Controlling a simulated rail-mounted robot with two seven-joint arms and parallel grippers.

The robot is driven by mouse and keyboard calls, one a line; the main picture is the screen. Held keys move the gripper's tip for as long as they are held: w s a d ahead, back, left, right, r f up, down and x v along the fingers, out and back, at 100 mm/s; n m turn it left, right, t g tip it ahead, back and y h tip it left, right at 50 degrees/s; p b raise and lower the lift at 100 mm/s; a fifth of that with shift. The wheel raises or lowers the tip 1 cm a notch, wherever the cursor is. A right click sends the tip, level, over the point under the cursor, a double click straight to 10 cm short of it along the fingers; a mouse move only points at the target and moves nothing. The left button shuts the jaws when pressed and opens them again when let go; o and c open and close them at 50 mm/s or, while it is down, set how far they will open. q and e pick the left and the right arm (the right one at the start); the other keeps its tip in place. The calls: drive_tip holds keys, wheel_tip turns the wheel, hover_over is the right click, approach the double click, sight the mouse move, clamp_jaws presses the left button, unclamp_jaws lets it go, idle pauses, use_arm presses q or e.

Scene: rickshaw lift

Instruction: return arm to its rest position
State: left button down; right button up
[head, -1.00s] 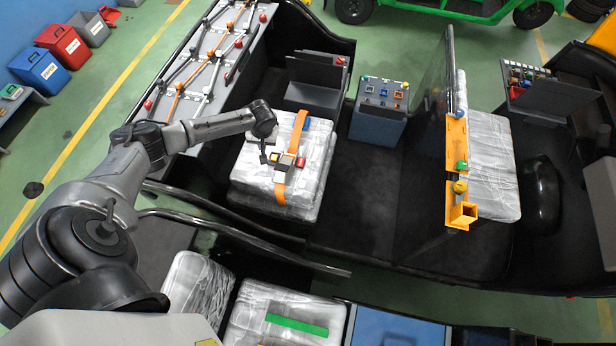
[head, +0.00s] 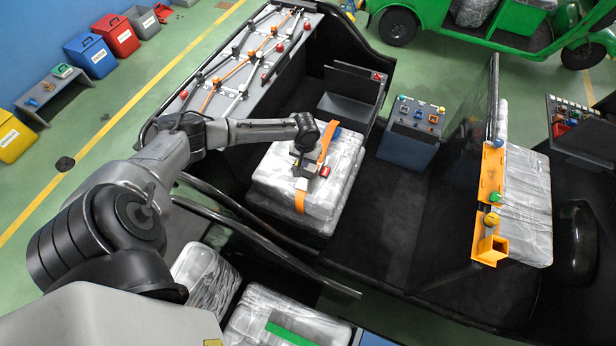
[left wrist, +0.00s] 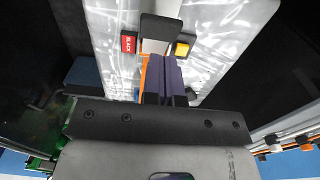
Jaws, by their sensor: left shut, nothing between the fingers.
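My left arm comes in from the left, and its gripper (head: 301,170) points down over a plastic-wrapped seat (head: 335,195). The gripper is shut and empty. In the left wrist view its dark purple fingers (left wrist: 164,76) lie together. An orange strap (head: 328,142) runs across the seat, with a ratchet or buckle unit by the gripper. The unit has a red button (left wrist: 129,42), a yellow button (left wrist: 182,48) and a grey lever (left wrist: 160,27). The fingertips appear close to the unit; I cannot tell whether they touch. My right gripper is not in view.
A control box (head: 412,135) with coloured knobs stands right of the seat. An orange bracket (head: 490,205) on a dark panel is farther right. A rack with bars (head: 235,75) lies behind the arm. Black rails (head: 270,240) run in front. Coloured bins line the far left.

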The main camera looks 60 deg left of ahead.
use_arm(q)
drive_tip(key=shift+f+b, duration=0.4)
drive_tip(key=shift+f, duration=1.25)
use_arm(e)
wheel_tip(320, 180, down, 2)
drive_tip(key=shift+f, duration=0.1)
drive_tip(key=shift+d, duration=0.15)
use_arm(q)
drive_tip(key=shift+f, duration=0.15)
